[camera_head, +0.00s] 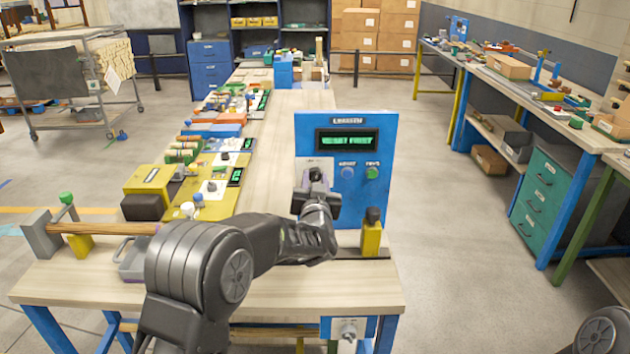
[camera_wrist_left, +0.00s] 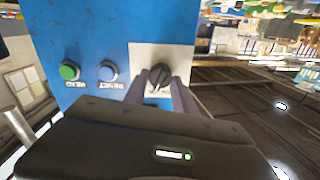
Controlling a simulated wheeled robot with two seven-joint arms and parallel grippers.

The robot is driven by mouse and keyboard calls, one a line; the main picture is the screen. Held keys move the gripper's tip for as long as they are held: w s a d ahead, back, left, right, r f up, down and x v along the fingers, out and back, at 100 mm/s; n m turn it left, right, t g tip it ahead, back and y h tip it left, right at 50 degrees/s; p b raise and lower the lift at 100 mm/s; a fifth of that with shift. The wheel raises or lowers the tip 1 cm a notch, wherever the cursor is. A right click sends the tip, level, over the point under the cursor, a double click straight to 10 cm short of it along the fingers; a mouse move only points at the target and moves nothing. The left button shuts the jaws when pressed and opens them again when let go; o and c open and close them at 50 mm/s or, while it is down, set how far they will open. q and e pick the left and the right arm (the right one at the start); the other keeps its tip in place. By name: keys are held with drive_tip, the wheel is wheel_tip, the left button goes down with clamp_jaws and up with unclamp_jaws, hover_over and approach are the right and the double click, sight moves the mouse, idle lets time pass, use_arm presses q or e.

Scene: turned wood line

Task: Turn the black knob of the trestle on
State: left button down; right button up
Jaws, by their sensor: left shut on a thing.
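The blue panel (camera_head: 381,139) stands upright on the near wooden bench, with a green-lit display (camera_head: 347,141) on it. A black knob (camera_wrist_left: 160,75) sits on a pale plate on this panel, in the left wrist view. My left gripper (camera_head: 315,178) is at the panel's lower left in the head view, its arm coming in from the left. In the left wrist view its two fingers reach the knob, one on each side, and are shut on it. My right gripper is not seen.
Blue (camera_head: 347,172) and green (camera_head: 372,173) buttons sit right beside the knob's plate. A yellow block with a black top (camera_head: 371,235) stands at the panel's lower right. A wooden rod (camera_head: 105,228) and yellow devices lie at left.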

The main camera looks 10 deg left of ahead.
use_arm(q)
drive_tip(key=c, duration=1)
unclamp_jaws()
drive_tip(key=b+v, duration=0.2)
drive_tip(key=v, duration=0.5)
drive_tip(key=shift+s+d, duration=0.1)
drive_tip(key=shift+s, duration=0.3)
